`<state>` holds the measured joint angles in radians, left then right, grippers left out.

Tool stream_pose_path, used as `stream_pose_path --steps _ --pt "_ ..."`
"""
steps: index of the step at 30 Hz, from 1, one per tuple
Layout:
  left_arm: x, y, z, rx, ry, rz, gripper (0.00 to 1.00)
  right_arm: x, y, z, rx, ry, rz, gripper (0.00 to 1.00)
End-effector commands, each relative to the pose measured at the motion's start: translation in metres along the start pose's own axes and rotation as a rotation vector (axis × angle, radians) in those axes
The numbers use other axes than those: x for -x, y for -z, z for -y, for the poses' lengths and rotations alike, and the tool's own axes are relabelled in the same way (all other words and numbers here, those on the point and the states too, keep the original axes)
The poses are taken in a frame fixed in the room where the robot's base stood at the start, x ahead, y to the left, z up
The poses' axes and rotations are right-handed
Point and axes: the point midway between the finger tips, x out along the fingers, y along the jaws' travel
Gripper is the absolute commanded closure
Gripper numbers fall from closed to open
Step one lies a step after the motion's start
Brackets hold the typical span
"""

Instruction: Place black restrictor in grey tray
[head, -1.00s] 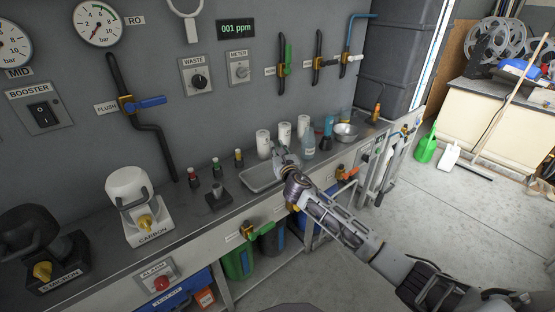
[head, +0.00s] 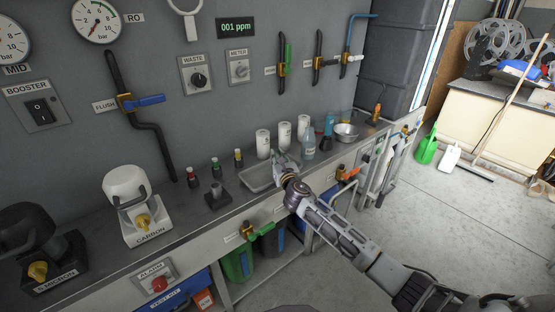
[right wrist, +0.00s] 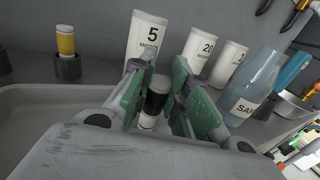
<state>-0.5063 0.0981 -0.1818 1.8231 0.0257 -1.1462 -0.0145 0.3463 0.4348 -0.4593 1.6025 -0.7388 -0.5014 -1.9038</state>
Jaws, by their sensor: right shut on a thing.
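The black restrictor (right wrist: 155,102) is a small cylinder with a black band and a pale lower end. It shows between the green-padded fingers of my right gripper (right wrist: 158,95) in the right wrist view, and the gripper is shut on it. In the head view my right gripper (head: 284,165) is at the right end of the grey tray (head: 254,184), where it hides the restrictor. The tray's pale rim (right wrist: 35,92) also shows in the right wrist view. I cannot tell whether the restrictor touches the tray floor. My left gripper is not in view.
White numbered cartridges (head: 263,143) and a blue sample bottle (head: 309,147) stand close behind and right of the tray. Red (head: 192,174), green (head: 216,168) and yellow (head: 238,158) restrictors stand in dark holders to the left. A black stand (head: 217,197) is left of the tray.

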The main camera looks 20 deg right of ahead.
Motion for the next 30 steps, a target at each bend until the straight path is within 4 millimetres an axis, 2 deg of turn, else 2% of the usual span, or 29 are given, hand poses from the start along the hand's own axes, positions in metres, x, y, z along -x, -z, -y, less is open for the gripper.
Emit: stream_pose_path --steps 17,18,22,30 --pt "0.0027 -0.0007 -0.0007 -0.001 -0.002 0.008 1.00 0.0000 0.0031 0.0000 0.001 0.000 0.001 1.00" --pt "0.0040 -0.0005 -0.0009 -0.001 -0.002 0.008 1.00 0.0000 0.0032 0.0000 0.001 0.000 0.001 0.79" --pt "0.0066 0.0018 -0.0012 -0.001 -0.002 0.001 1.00 0.0000 0.0031 0.0000 0.001 0.000 0.000 0.62" --pt "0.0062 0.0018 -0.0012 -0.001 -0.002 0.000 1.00 0.0000 0.0031 0.0001 0.000 0.000 0.000 0.61"
